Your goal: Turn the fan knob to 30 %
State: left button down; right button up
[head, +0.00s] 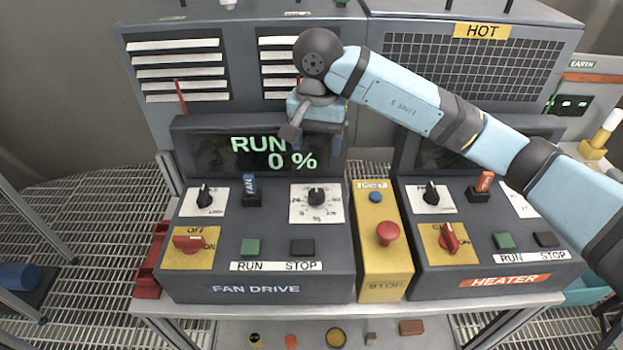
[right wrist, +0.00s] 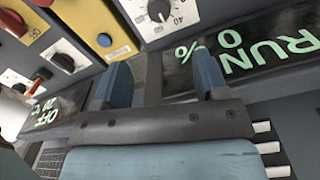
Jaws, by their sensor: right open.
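The fan knob (head: 316,195) is a black pointer knob on a white scaled dial on the grey FAN DRIVE panel (head: 200,285). It also shows at the top of the right wrist view (right wrist: 158,10). The fan display (head: 258,152) reads RUN 0 %. My right gripper (head: 315,135) is open and empty. It hangs above and behind the knob, in front of the display's right part, apart from the knob. Its two blue fingers show in the right wrist view (right wrist: 162,70) with nothing between them. My left gripper is not in view.
Right of the fan panel stands a yellow box (head: 383,265) with a red stop button (head: 388,233). The HEATER panel (head: 480,265) lies further right, under my right arm. A red-handled switch (head: 190,243) and green RUN button (head: 251,246) sit on the fan panel.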

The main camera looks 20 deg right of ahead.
aim_at(316, 194)
jog(key=f+p, duration=0.1)
jog(key=f, duration=0.3)
jog(key=f+p, duration=0.1)
jog(key=f, duration=0.3)
jog(key=f+p, duration=0.1)
jog(key=f, duration=0.3)
jog(key=shift+s+a, duration=0.1)
jog(key=shift+s, duration=0.25)
jog(key=shift+w+f, duration=0.1)
jog(key=shift+f, duration=0.5)
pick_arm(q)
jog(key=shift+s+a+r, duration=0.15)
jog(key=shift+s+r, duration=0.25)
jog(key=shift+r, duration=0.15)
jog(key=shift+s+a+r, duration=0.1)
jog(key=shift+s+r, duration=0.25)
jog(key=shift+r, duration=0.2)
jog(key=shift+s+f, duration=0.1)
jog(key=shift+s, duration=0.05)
pick_arm(e)
jog(key=c, duration=0.9)
